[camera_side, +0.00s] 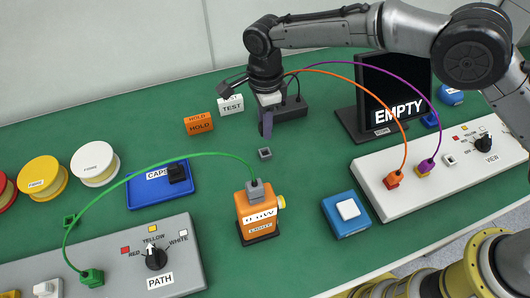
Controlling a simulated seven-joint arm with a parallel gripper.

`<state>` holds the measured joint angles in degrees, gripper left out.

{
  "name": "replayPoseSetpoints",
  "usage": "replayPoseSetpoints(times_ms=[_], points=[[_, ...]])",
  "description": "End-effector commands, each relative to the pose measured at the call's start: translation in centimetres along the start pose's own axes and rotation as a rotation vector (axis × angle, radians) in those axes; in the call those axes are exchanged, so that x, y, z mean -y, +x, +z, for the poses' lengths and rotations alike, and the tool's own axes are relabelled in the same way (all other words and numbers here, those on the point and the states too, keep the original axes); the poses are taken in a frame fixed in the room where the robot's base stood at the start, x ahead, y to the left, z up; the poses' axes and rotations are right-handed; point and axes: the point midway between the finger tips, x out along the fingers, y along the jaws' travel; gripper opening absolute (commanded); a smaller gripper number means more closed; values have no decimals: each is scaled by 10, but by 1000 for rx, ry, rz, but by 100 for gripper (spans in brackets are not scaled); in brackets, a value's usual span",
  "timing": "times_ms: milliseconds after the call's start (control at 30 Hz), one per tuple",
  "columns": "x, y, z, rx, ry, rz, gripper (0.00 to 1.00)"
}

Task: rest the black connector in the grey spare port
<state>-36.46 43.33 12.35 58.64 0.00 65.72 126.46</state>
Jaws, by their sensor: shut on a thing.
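My gripper (267,130) points down above the green table, left of the picture's centre-right. It is shut on what looks like the black connector, which is mostly hidden by the fingers; a short black lead (298,90) shows beside it. Another small light port (449,160) is on the white panel at the right.
A black block (291,106) stands right behind the gripper. The orange unit (252,212) with a green cable stands in front. An EMPTY screen (390,85) is at the right, with orange and purple cables arching near my arm. A blue CAPS tray (145,193) lies left.

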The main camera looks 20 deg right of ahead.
Motion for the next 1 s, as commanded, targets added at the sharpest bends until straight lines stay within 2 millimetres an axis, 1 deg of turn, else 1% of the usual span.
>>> replayPoseSetpoints(times_ms=[1000], points=[[0, 46, 0, 0, 0, 1, 0]])
